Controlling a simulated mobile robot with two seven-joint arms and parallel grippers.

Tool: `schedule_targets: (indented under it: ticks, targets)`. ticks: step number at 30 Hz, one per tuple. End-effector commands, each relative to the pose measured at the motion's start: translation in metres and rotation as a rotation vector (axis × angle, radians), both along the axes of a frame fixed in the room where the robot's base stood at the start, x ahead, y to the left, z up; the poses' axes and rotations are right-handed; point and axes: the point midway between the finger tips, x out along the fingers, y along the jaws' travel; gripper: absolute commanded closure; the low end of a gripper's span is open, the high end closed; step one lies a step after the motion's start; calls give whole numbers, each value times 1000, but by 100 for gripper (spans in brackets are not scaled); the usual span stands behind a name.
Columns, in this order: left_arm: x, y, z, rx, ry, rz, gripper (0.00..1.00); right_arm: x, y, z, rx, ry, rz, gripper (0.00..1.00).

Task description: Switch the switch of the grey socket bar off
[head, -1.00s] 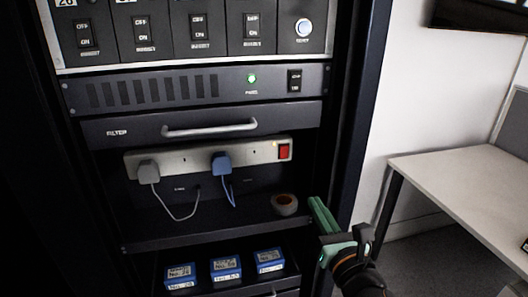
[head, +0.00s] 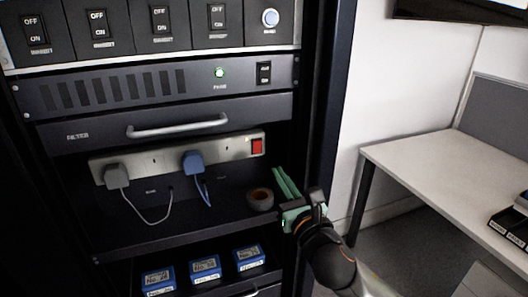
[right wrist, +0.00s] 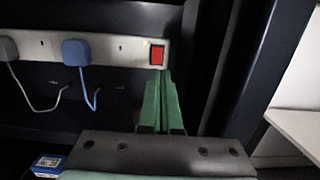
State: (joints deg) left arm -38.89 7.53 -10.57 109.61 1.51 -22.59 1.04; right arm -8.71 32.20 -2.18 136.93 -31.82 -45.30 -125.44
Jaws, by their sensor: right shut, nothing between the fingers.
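The grey socket bar (head: 225,148) is mounted on the back of a rack shelf. Its red switch (head: 257,146) is at the bar's right end, and it also shows in the right wrist view (right wrist: 157,55). A grey plug (head: 117,175) and a blue plug (head: 194,162) sit in the bar. My right gripper (head: 279,175) is shut and empty, with its green fingers pointing into the shelf space, below and right of the switch. In the right wrist view the fingertips (right wrist: 163,76) appear just under the switch; the remaining gap is hard to judge. My left gripper is not in view.
A roll of tape (head: 260,199) lies on the shelf just left of my right gripper. The drawer handle (head: 178,125) sticks out above the bar. Blue boxes (head: 205,268) stand on the level below. A white desk (head: 450,165) is at right.

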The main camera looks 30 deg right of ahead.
Motion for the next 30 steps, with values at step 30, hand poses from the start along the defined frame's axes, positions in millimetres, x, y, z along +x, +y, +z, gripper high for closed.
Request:
schedule_targets:
  ticks: [30]
  targets:
    - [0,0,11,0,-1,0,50,94,-22,12,2,0,2,100]
